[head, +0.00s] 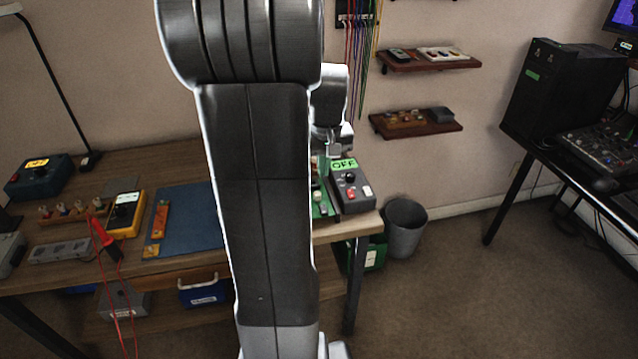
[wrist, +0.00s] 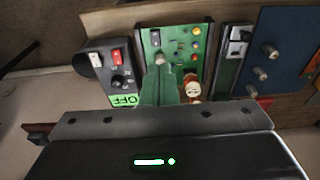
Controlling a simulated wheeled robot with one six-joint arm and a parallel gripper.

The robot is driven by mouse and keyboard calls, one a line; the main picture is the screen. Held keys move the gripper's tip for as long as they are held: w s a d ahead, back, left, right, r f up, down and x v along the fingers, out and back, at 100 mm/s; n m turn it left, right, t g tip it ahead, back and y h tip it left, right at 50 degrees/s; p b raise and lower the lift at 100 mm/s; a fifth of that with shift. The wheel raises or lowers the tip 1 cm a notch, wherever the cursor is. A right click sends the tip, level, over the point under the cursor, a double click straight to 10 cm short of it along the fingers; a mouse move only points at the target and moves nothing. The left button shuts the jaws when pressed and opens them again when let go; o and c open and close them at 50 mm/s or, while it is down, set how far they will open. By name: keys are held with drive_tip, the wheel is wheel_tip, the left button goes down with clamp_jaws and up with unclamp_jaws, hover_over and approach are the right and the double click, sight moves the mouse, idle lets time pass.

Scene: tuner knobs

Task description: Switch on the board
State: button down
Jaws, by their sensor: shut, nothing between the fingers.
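A dark control box (head: 351,187) stands at the right end of the workbench, with a green label (head: 344,164) reading OFF. In the wrist view the box (wrist: 104,76) shows a white rocker switch (wrist: 97,60), a red rocker switch (wrist: 118,57), a black knob (wrist: 117,82) and the same label upside down. A green board (wrist: 178,42) with a dark switch (wrist: 155,38) and small coloured parts lies beside it. My gripper (wrist: 161,72) is shut and empty, over the lower part of the green board, which it partly hides. Contact cannot be told.
A blue panel with metal knobs (wrist: 265,70) lies right of the board in the wrist view. On the bench are a blue mat (head: 185,220), a yellow meter (head: 126,213) and red leads. A bin (head: 404,227) stands on the floor; shelves (head: 417,122) hang behind.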

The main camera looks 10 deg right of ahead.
drive_tip(key=w, duration=0.3)
approach(322, 206)
drive_tip(key=f, duration=0.6)
drive_tip(key=shift+w+f, duration=0.4)
drive_tip(key=shift+p, duration=0.3)
